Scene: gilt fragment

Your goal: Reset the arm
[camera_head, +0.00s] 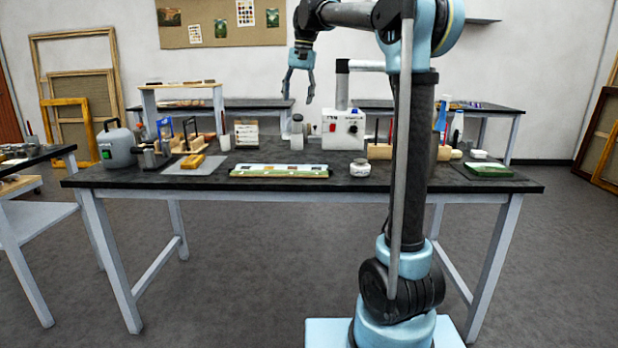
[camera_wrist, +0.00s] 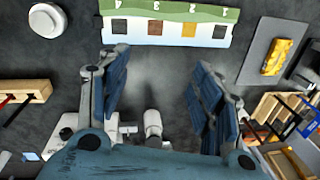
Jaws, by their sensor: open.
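My gripper (camera_head: 300,88) hangs from my arm above the back part of the dark workbench (camera_head: 215,176), fingers pointing down. In the wrist view, its two blue-padded fingers (camera_wrist: 159,95) stand wide apart with nothing between them. Below the fingers is bare dark benchtop. My arm rises in front of the bench's right half and hides part of what stands behind it.
A numbered sample strip (camera_head: 280,171) lies at the bench's front middle, with a round white-lidded jar (camera_head: 360,168) to its right. A white box with knobs (camera_head: 343,130) stands behind. A grey mat (camera_head: 190,169) holds a yellow block (camera_head: 193,161). A grey canister (camera_head: 117,148) stands at left.

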